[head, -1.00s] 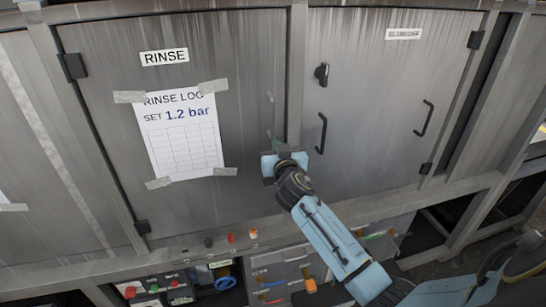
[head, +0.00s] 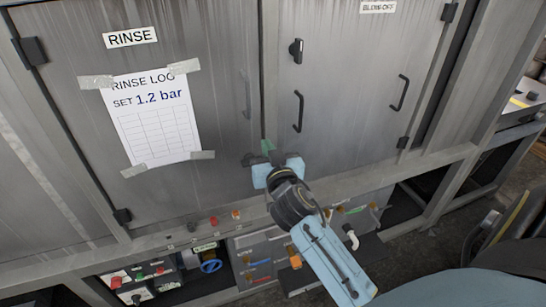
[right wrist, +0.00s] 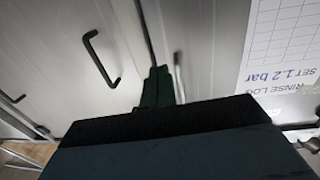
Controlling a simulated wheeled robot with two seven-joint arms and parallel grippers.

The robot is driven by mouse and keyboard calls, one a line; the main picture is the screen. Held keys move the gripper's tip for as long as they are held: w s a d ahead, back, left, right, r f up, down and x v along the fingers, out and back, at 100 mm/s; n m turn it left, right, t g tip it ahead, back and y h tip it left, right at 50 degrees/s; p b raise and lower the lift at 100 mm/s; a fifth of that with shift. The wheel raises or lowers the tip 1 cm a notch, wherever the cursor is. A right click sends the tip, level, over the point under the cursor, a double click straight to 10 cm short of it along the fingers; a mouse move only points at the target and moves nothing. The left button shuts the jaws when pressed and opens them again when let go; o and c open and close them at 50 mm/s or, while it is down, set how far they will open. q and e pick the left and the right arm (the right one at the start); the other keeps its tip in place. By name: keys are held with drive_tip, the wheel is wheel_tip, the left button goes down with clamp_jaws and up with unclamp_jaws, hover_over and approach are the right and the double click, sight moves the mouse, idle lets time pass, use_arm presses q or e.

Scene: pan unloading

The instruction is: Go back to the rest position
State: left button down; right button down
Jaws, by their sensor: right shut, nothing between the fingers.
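My right gripper (head: 267,150) is in front of the lower part of the metal cabinet doors, near the seam between them. Its fingers are together, with nothing between them. In the right wrist view its fingertips (right wrist: 157,82) point toward the doors, with a black handle to their left. The right arm comes in from the lower right of the head view. My left gripper is not in the head view.
The RINSE door (head: 225,120) with its taped log sheet (head: 152,118) and the right door (head: 350,70) with its black handle (head: 299,112) are both closed. Below are a ledge with small knobs (head: 214,221), a blue hose (head: 211,266) and a panel of buttons (head: 140,278).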

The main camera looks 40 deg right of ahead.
drive_tip(key=s+a+f+n+g+y+b, duration=0.1)
drive_tip(key=s+a+f+n+g+y, duration=0.3)
drive_tip(key=f, duration=1)
drive_tip(key=s+a+f+m+g+h+b, duration=0.15)
drive_tip(key=s+f, duration=0.35)
drive_tip(key=f, duration=0.8)
drive_tip(key=s+a+f+n+g+y+b, duration=0.1)
drive_tip(key=s+a+f+n+g+y, duration=0.3)
drive_tip(key=f, duration=1)
drive_tip(key=s+f+g+b, duration=0.1)
drive_tip(key=s+f+g, duration=0.1)
drive_tip(key=s+f, duration=0.5)
drive_tip(key=s+f+g+b, duration=0.1)
drive_tip(key=s+f, duration=0.5)
drive_tip(key=s, duration=0.9)
drive_tip(key=s+d+f+g+b, duration=0.1)
drive_tip(key=s+f+g, duration=0.2)
drive_tip(key=s+f, duration=0.4)
drive_tip(key=s, duration=0.4)
drive_tip(key=shift+s+f, duration=0.35)
drive_tip(key=shift+s, duration=0.05)
drive_tip(key=shift+d+g, duration=0.1)
drive_tip(key=shift+g, duration=0.15)
